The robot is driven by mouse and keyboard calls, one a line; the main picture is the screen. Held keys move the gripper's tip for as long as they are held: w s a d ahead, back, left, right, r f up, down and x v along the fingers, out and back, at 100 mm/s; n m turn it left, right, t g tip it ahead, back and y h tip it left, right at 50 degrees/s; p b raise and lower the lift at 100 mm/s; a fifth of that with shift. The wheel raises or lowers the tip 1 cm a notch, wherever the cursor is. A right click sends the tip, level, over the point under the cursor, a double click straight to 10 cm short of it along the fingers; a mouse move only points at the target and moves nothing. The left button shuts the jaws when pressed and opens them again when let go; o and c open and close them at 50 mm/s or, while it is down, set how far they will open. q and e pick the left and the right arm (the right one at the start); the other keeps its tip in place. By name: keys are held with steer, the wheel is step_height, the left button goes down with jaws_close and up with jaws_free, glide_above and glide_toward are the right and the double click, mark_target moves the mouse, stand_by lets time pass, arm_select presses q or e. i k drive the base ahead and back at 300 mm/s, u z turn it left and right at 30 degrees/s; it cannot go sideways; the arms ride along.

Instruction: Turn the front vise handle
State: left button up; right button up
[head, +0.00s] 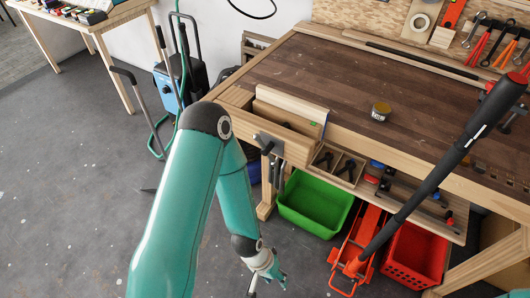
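The workbench (330,75) has a wooden front vise at its near left corner, with a light wooden jaw (290,148) on the bench's front side. The vise's grey metal handle (267,143) shows at the jaw's left part, with a bar hanging down. My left gripper (268,276) is at the end of the teal arm, low in the picture and well below the handle, apart from it. It is small and seen at an angle, so its finger opening is unclear. My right gripper is not in view.
A green crate (315,207), a red jack (352,250) with a long black handle (440,160), and a red crate (415,257) stand under the bench. A small tin (380,111) sits on the bench top. A blue machine (168,90) stands at the back left.

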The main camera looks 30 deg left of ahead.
mark_target(266, 150)
steer(key=z, duration=0.45)
steer(key=i, duration=0.2)
steer(key=u, duration=2.8)
steer(key=k, duration=0.5)
steer(key=z, duration=0.45)
steer(key=i, duration=0.55)
steer(key=z, duration=0.15)
